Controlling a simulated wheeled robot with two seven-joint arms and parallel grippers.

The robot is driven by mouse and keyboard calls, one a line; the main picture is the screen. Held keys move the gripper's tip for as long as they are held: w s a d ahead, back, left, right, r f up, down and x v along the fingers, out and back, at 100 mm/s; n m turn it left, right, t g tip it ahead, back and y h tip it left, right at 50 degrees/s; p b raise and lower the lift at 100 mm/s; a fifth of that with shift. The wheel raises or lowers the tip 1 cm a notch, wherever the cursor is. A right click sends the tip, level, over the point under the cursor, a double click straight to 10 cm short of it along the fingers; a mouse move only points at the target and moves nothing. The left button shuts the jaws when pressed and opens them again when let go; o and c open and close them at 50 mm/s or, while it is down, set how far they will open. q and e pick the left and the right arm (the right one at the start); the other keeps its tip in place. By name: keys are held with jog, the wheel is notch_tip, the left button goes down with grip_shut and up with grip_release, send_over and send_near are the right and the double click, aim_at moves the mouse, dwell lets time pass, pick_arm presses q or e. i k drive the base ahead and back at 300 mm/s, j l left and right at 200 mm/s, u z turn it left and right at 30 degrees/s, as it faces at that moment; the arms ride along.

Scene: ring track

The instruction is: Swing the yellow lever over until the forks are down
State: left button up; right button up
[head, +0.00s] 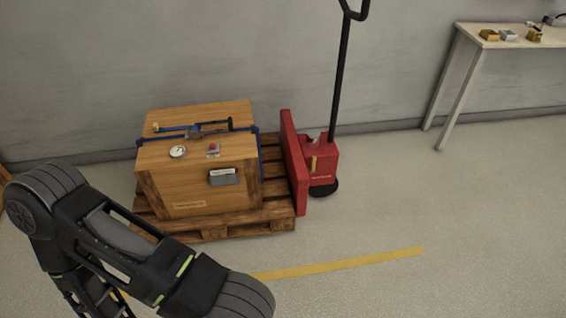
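A red pallet jack (321,163) stands by the wall, with its black handle (341,80) upright and slightly tilted. A wooden crate (215,190) rests on the pallet. My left arm reaches in from the lower left, in front of the pallet; its gripper is outside the view. My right gripper is not in view.
A blue strap (177,138) crosses the crate, which carries a round gauge (178,152) and a grey box (225,178). A table (477,40) with small items stands at the far right. A yellow floor line (345,264) runs in front. The floor on the right is clear.

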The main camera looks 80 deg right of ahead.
aim_at(312, 169)
jog(key=z, duration=3.2)
jog(key=i+l, duration=0.35)
jog(key=i, duration=0.2)
jog(key=i+l, duration=0.4)
jog(key=i, duration=0.2)
jog(key=i+l, duration=0.35)
jog(key=i, duration=0.2)
jog(key=i+l, duration=0.4)
jog(key=i, duration=0.2)
